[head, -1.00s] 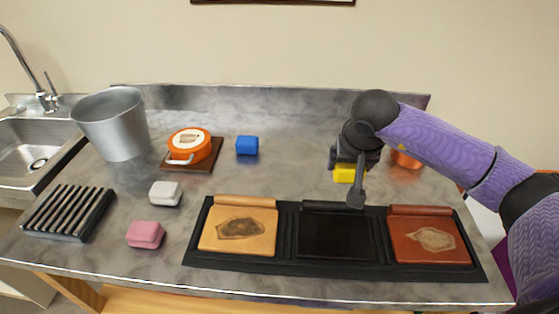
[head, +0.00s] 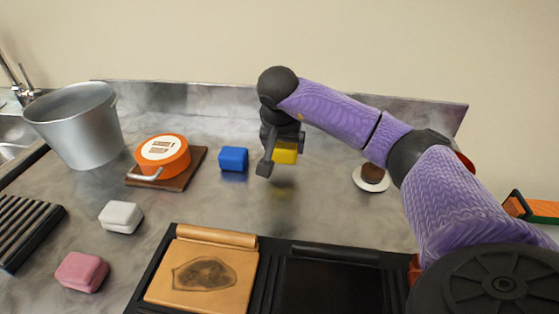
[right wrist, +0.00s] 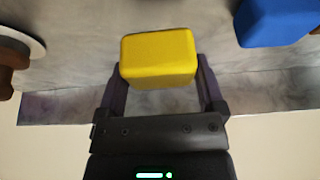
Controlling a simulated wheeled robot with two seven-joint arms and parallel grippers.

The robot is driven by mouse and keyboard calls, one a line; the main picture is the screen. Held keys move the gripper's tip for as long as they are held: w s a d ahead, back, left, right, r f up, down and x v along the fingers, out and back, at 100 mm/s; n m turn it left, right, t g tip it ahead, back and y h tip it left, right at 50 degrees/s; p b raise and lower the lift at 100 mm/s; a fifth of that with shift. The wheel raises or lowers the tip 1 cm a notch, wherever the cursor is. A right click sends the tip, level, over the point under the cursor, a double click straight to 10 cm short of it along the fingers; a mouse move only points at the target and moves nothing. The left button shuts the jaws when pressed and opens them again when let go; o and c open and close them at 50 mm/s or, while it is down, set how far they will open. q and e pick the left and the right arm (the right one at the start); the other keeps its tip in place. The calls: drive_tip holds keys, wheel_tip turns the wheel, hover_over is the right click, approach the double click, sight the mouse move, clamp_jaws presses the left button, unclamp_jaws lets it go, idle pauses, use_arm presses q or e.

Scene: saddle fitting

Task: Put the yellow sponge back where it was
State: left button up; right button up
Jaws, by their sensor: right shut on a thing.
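The yellow sponge (head: 285,152) is a small block held by my right gripper (head: 283,158) above the counter, to the right of the blue sponge. A yellowish reflection shows on the counter below it. In the right wrist view the yellow sponge (right wrist: 158,59) sits between the two fingers of my right gripper (right wrist: 160,80), which is shut on it. My left gripper is not in view.
The blue sponge (head: 233,159), white sponge (head: 120,216) and pink sponge (head: 81,271) lie on the counter (head: 330,215). A pot (head: 80,125), an orange round container (head: 163,152) on a board, and a saucer (head: 370,184) with a brown item stand around. A black tray (head: 268,290) is in front.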

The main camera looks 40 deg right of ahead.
sight(283, 157)
wheel_tip(283, 157, down, 4)
drive_tip(key=shift+r+b, duration=0.25)
drive_tip(key=shift+b, duration=0.3)
drive_tip(key=shift+r, duration=0.15)
